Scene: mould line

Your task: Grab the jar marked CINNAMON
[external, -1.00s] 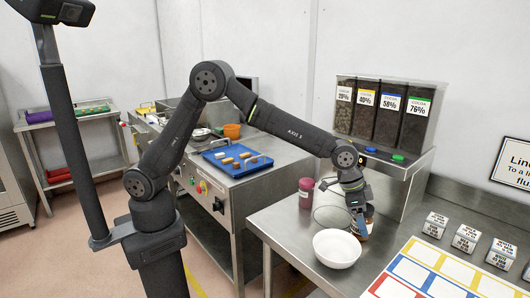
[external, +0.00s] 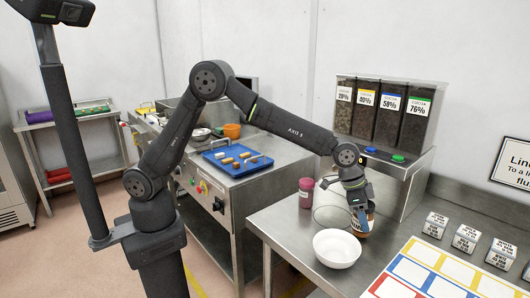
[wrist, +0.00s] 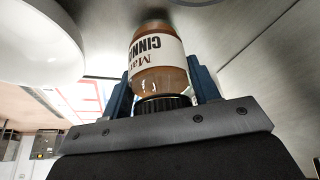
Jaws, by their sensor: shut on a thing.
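The cinnamon jar (wrist: 158,75) shows in the wrist view, with brown contents, a black lid and a white label reading "CINN...", upside down in that picture. My gripper (wrist: 163,88) has its blue fingers on both sides of the jar near the lid and is shut on it. In the external view the jar (external: 371,217) is partly hidden behind my gripper (external: 362,216), just behind the white bowl. I cannot tell whether its base touches the steel table.
A white bowl (external: 337,249) stands close in front of the jar. A dark pink jar (external: 306,192) stands to the left. Labelled boxes (external: 467,238) and a coloured grid sheet (external: 436,277) lie to the right. Cocoa dispensers (external: 384,112) stand behind.

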